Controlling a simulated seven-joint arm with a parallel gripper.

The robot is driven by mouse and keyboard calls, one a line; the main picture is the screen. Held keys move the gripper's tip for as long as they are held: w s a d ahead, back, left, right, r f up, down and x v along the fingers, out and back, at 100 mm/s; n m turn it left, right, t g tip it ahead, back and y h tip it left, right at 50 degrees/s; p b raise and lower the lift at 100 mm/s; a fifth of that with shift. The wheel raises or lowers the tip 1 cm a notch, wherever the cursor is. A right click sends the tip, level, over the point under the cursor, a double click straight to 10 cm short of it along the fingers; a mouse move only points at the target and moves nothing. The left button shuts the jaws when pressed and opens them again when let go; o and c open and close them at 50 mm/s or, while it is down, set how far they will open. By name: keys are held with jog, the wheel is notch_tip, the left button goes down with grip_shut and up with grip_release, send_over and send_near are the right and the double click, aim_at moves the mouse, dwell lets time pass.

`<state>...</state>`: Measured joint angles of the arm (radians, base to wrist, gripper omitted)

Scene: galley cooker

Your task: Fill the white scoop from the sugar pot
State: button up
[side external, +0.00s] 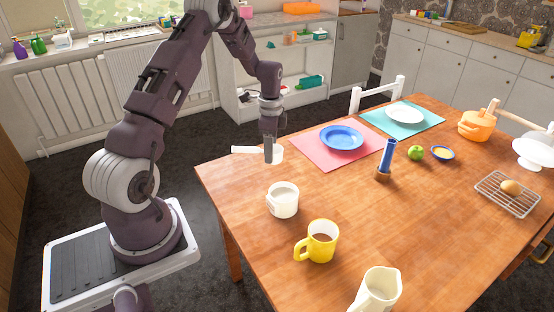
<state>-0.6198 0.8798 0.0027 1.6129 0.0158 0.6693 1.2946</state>
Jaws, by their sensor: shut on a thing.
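My gripper (268,150) is shut on the white scoop (243,150), near the table's left edge. The scoop's pale handle sticks out to the left of the fingers and its white bowl shows just to the right. The scoop is held in the air, above and behind a white pot (283,204). This pot stands upright on the wooden table with pale contents inside, which look like sugar. The inside of the scoop's bowl cannot be made out.
A yellow mug (317,242) with brown contents and a cream jug (377,292) stand nearer the front. The table between is clear.

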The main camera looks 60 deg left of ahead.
jog(key=s+d+r+m, duration=0.2)
jog(key=s+d+m, duration=0.1)
jog(key=s+d, duration=0.3)
jog(key=g+y, duration=0.4)
jog(key=g, duration=0.2)
send_near(270, 190)
jog(key=shift+m, duration=0.3)
jog(key=shift+x, duration=2.85)
jog(key=shift+w+d+f, duration=0.1)
jog(key=shift+d+f, duration=0.1)
jog(key=shift+f, duration=0.25)
jog(key=shift+f, duration=0.1)
jog(key=shift+s+a+r+t, duration=0.15)
jog(key=shift+s+r+t, duration=0.15)
jog(key=shift+s+r, duration=0.1)
jog(key=shift+a+r+t+h, duration=0.2)
jog(key=shift+t+h, duration=0.2)
jog(key=shift+t, duration=0.1)
